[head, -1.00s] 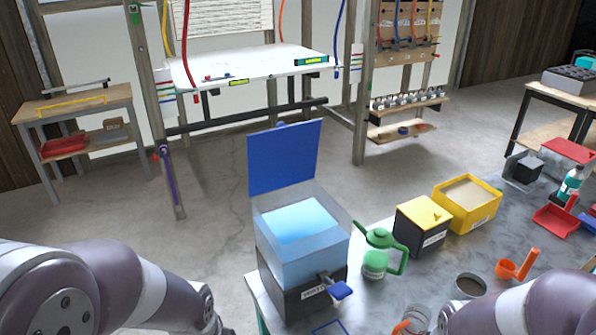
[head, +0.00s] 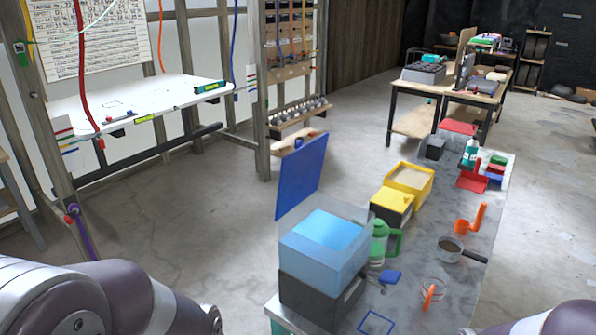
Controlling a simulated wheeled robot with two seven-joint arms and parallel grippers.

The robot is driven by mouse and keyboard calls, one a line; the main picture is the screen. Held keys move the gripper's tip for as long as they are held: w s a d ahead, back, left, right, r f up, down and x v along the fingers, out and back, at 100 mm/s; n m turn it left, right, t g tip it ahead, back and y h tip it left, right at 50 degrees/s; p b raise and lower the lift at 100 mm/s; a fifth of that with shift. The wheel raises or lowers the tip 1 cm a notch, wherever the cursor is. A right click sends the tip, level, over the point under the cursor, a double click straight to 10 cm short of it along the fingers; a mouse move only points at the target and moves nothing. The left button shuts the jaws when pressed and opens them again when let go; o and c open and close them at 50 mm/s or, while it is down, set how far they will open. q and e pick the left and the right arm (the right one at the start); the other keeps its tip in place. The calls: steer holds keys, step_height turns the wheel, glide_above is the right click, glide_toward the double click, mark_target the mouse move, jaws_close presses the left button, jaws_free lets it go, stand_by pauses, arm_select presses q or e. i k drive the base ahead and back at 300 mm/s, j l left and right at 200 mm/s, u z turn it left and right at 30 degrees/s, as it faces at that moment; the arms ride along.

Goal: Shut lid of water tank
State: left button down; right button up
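The water tank (head: 318,252) stands at the near left end of the grey bench. It has a dark base and a clear upper part with blue water. Its blue lid (head: 300,178) is open, standing up steeply from the tank's far left edge. A blue tap handle (head: 390,277) sticks out at its right side. My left arm comes in at the lower left and my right arm at the lower right corner. Neither gripper's fingers are in the picture.
Floor left of the tank is clear.

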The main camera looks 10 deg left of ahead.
mark_target(300, 174)
steer(key=i+j+z, duration=0.2)
steer(key=j, duration=0.25)
steer(key=i+j+z, duration=0.2)
steer(key=j, duration=0.3)
steer(key=j+z, duration=0.2)
steer(key=j, duration=0.25)
steer(key=j+z, duration=0.2)
steer(key=j, duration=0.35)
steer(key=i, duration=0.05)
